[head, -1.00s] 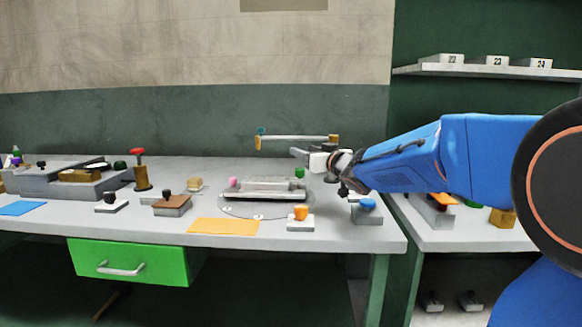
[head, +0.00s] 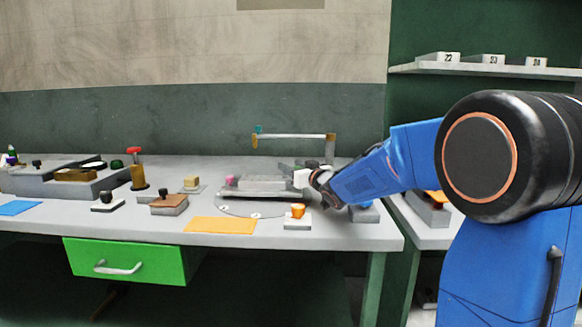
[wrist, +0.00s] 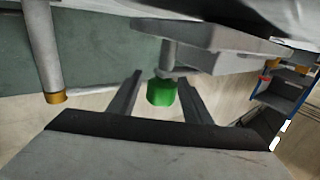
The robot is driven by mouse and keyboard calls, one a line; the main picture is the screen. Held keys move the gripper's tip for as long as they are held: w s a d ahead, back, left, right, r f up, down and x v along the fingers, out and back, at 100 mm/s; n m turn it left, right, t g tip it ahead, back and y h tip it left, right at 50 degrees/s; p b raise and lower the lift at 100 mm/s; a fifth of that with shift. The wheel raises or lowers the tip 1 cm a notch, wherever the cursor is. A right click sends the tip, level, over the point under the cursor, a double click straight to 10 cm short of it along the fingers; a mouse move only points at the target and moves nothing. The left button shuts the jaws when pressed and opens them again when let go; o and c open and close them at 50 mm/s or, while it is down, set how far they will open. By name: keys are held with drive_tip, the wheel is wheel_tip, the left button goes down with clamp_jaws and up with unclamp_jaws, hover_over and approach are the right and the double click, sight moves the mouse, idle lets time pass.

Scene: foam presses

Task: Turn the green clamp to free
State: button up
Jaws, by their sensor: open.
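The green clamp (wrist: 161,93) shows in the wrist view as a small green knob on a grey stem, at the edge of a grey metal plate (wrist: 200,58). My gripper (wrist: 160,77) is open, with one dark finger on each side of the green clamp in that picture. I see no finger touching it, and the depth between them is hard to judge. In the head view my gripper (head: 288,170) is at the right end of the grey press (head: 255,184), and it hides the green clamp there.
A pink knob (head: 230,180) sits at the press's left end. An orange knob (head: 298,211) on a white base stands in front. A bar on brass-coloured posts (head: 291,137) rises behind. An orange mat (head: 220,225) lies front left.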

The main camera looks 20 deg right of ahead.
drive_tip(key=shift+w+a, duration=0.15)
drive_tip(key=shift+w, duration=0.25)
drive_tip(key=c, duration=1.1)
drive_tip(key=shift+o, duration=0.2)
